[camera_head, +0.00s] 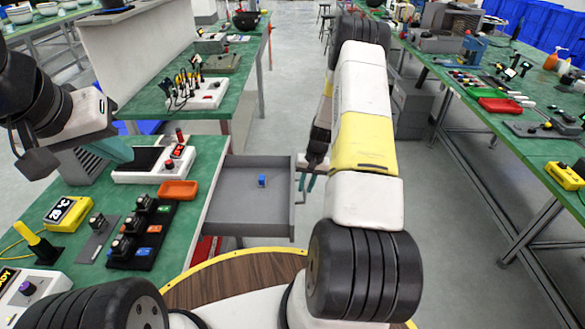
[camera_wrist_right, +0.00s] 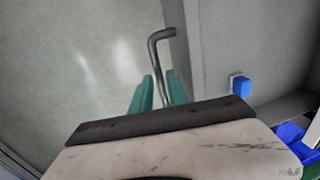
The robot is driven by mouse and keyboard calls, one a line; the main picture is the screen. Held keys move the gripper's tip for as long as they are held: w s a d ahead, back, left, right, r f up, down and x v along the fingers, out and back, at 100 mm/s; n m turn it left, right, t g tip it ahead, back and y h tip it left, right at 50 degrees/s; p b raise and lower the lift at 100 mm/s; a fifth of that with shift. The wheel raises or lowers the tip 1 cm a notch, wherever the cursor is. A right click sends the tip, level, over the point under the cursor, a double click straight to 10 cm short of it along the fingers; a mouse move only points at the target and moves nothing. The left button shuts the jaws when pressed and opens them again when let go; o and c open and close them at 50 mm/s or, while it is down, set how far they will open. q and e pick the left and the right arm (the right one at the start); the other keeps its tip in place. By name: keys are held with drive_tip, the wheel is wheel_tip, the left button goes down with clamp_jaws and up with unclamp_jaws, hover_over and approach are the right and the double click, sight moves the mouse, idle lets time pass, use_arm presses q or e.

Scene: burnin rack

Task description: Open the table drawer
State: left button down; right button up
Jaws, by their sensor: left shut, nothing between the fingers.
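The grey table drawer (camera_head: 235,205) stands pulled out from the right side of the near left green table. A small blue object (camera_head: 262,181) is inside; it also shows in the right wrist view (camera_wrist_right: 241,87). The drawer's dark bent handle (camera_wrist_right: 154,48) is on its outer front. My right gripper (camera_head: 306,182) is at that front. In the right wrist view its teal fingers (camera_wrist_right: 160,90) lie either side of the handle bar; whether they press on it is unclear. My left gripper (camera_head: 125,152) is shut and empty above the left table.
The left table (camera_head: 200,200) holds an orange tray (camera_head: 178,189), a device with a red display (camera_head: 150,165), a yellow meter (camera_head: 68,214) and a black switch block (camera_head: 141,235). Grey floor (camera_head: 450,220) lies open right of the drawer, up to the right-hand workbench.

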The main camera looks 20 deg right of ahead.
wheel_tip(320, 180, up, 8)
drive_tip(key=d, duration=0.1)
drive_tip(key=shift+s+d+f, duration=0.15)
drive_tip(key=shift+s, duration=0.05)
idle(0.4)
